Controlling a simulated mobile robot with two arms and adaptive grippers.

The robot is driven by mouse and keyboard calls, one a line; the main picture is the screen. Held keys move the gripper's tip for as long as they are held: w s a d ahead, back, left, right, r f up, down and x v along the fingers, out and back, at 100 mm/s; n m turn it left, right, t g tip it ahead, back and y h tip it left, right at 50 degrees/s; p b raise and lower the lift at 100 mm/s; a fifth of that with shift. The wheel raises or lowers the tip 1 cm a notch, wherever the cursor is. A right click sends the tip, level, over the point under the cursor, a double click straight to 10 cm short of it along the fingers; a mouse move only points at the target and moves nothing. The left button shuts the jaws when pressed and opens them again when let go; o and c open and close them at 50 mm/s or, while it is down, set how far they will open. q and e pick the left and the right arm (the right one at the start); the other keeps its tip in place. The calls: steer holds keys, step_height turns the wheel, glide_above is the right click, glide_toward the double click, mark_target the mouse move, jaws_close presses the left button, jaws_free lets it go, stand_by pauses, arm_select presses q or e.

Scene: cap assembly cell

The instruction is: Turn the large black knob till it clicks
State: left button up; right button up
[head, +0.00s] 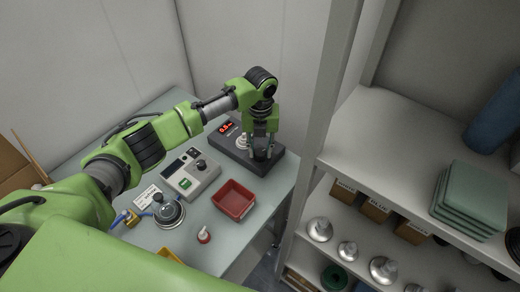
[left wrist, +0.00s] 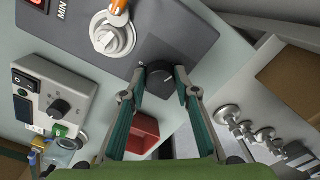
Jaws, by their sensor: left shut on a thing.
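The large black knob (head: 264,155) sits at the right end of a dark grey unit (head: 236,152) on the bench. In the left wrist view the knob (left wrist: 160,80) shows a thin pale mark on its rim. My left gripper (head: 262,147) reaches down over it from above. In the left wrist view the gripper (left wrist: 161,72) has its green-padded fingers on either side of the knob, shut on it. The fingers hide part of the knob's sides. My right gripper is not in view.
A control box (head: 190,174) with a smaller black knob stands left. A red tray (head: 234,199) lies in front. A shelf post (head: 318,120) rises close on the right.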

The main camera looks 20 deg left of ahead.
mark_target(261, 151)
arm_select(q)
steer(key=shift+m, duration=1.2)
steer(key=o, duration=1.1)
steer(key=shift+r, duration=0.1)
step_height(261, 151, up, 12)
